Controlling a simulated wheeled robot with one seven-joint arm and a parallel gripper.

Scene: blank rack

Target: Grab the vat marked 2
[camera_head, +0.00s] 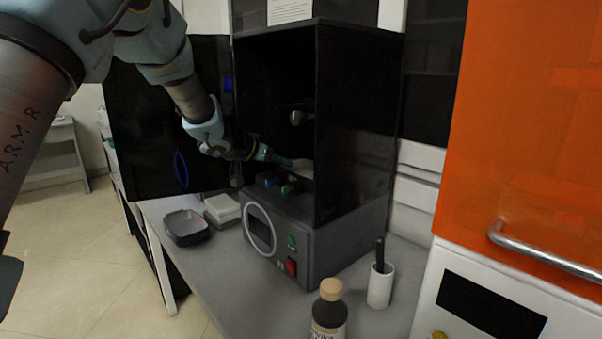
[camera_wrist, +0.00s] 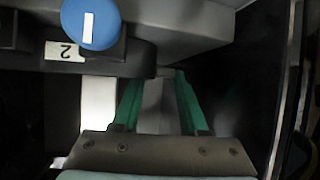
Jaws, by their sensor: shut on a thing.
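In the wrist view a label reading 2 (camera_wrist: 63,51), upside down, sits on a dark part beside a round blue knob (camera_wrist: 90,22) with a white bar. A pale grey body (camera_wrist: 185,18), which I take for the vat marked 2, spans the top there. In the head view a pale vat (camera_head: 300,164) shows inside the black cabinet, at my fingertips. My gripper (camera_wrist: 157,80) has green fingers closed on a narrow grey part at the vat's near edge. In the head view my gripper (camera_head: 265,154) reaches into the cabinet from the left. The exact grip is partly hidden.
The black cabinet (camera_head: 360,125) has a dark side wall close to the right. Below is a grey control box (camera_head: 318,240).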

